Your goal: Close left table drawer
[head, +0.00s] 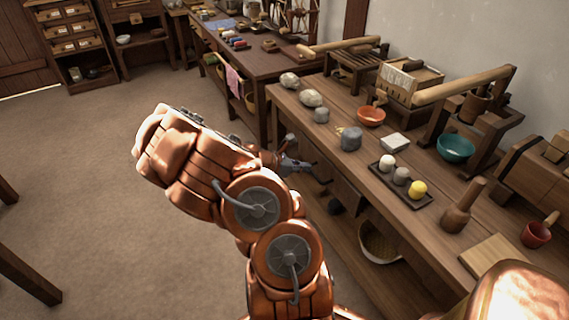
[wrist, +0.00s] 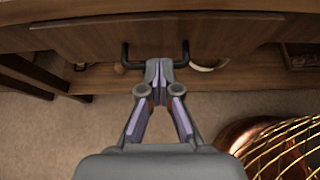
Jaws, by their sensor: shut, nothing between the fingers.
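The workbench table (head: 385,215) runs along the right side of the head view. A wooden drawer front (wrist: 225,35) with a dark bar handle (wrist: 184,52) fills the top of the wrist view. In the head view a drawer front (head: 347,194) shows under the table's edge; how far it stands out is hard to tell. My gripper (wrist: 158,66) is shut and empty, its fingertips in front of the handle's middle, hiding that part. Whether they touch the handle cannot be told. My gripper (head: 312,168) is partly hidden behind my arm in the head view.
On the table are stones (head: 311,98), an orange bowl (head: 371,116), a teal bowl (head: 455,148) and a dark tray (head: 399,184) with small pots. A basket (head: 380,243) stands on the shelf below.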

